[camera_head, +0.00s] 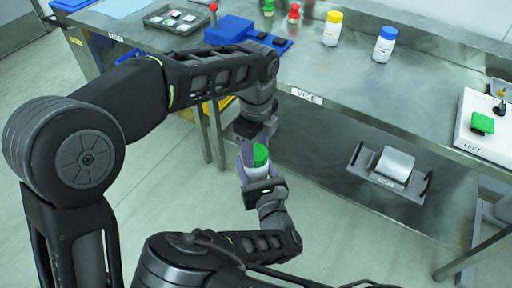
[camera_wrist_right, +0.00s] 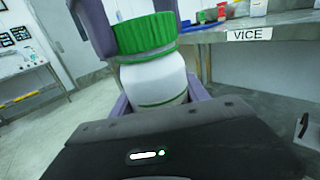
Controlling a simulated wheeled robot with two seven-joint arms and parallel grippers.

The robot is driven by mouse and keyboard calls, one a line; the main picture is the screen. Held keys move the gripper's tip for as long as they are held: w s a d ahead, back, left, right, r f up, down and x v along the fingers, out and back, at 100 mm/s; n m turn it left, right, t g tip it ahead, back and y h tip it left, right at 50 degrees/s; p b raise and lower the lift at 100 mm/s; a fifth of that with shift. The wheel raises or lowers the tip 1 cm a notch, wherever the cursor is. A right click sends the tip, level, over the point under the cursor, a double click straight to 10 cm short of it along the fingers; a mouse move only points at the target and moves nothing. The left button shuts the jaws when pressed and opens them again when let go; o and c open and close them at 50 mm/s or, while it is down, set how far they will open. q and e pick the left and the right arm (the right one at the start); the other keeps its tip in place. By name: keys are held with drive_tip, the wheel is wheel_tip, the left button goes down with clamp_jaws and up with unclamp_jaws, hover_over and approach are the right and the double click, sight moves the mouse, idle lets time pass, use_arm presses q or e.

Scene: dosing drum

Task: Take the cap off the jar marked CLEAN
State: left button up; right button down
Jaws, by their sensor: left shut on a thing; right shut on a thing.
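A white jar (camera_wrist_right: 156,82) with a green cap (camera_head: 260,154) is held in the air in front of the table. No readable word shows on it, so I cannot tell whether it is marked CLEAN. My right gripper (camera_head: 260,174) is shut on the jar's white body from below. My left gripper (camera_head: 251,149) comes down from above and is shut on the green cap; its fingers also show on both sides of the cap (camera_wrist_right: 143,34) in the right wrist view. The cap sits on the jar, and the jar looks roughly upright.
The metal table (camera_head: 345,80) has its front edge, marked VICE, behind the jar. A yellow-capped jar (camera_head: 332,30) and a blue-capped jar (camera_head: 384,45) stand on it. A white device with a green button (camera_head: 482,122) is at right. A grey part (camera_head: 392,165) lies on the lower shelf.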

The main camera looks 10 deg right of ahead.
use_arm(q)
drive_tip(key=c, duration=0.6)
drive_tip(key=n, duration=0.3)
drive_tip(key=o, duration=1.5)
drive_tip(key=shift+o, duration=0.2)
drive_tip(key=shift+r, duration=2.3)
